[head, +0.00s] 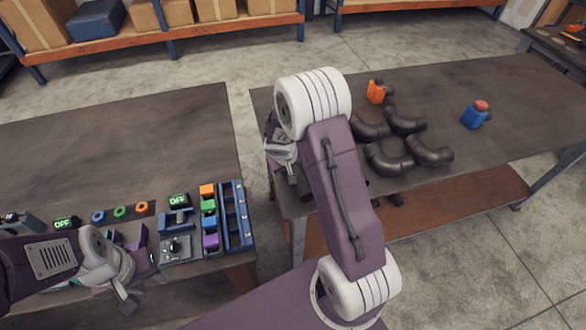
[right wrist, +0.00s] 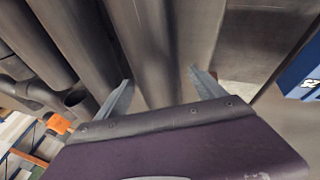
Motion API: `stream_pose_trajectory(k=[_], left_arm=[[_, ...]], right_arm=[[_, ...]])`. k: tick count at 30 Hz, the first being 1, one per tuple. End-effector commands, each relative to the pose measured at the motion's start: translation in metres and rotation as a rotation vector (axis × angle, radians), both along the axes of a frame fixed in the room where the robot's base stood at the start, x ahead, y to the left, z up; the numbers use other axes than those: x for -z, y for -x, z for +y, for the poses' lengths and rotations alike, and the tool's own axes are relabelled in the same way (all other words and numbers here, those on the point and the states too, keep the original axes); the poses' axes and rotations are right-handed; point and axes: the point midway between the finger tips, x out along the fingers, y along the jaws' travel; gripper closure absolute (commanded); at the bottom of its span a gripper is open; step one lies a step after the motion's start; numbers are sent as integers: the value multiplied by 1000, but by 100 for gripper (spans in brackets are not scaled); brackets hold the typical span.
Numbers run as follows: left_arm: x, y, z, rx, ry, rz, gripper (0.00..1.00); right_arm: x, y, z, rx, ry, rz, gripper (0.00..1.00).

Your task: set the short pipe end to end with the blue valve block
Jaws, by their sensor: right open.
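The blue valve block (head: 472,119) with a red cap stands on the right table, to the right of the curved pipes. My right gripper (right wrist: 160,76) is open in the right wrist view. Its two fingers are on either side of a grey straight pipe (right wrist: 153,40), with gaps to it; I cannot tell for sure whether this is the short pipe. In the head view my right arm hides most of that gripper and the pipes under it. My left gripper (head: 142,285) is over the left table, and its opening is unclear.
Several dark pipe elbows (head: 388,158) lie on the right table, beside an orange block (head: 375,93). More straight pipes (right wrist: 75,40) lie left of my right gripper. The left table holds a blue rack (head: 234,222) and small coloured parts. A gap separates the tables.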

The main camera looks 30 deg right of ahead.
Motion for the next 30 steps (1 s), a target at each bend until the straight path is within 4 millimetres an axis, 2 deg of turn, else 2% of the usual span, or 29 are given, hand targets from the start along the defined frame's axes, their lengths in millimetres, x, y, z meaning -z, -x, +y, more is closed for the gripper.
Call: stream_pose_trajectory(k=[14, 22, 23, 30], left_arm=[[4, 0, 0, 0, 0, 0, 64], [4, 0, 0, 0, 0, 0, 64], [4, 0, 0, 0, 0, 0, 64], [3, 0, 0, 0, 0, 0, 64]], right_arm=[[2, 0, 0, 0, 0, 0, 21], [2, 0, 0, 0, 0, 0, 96], [2, 0, 0, 0, 0, 0, 100], [1, -1, 0, -1, 0, -2, 100]])
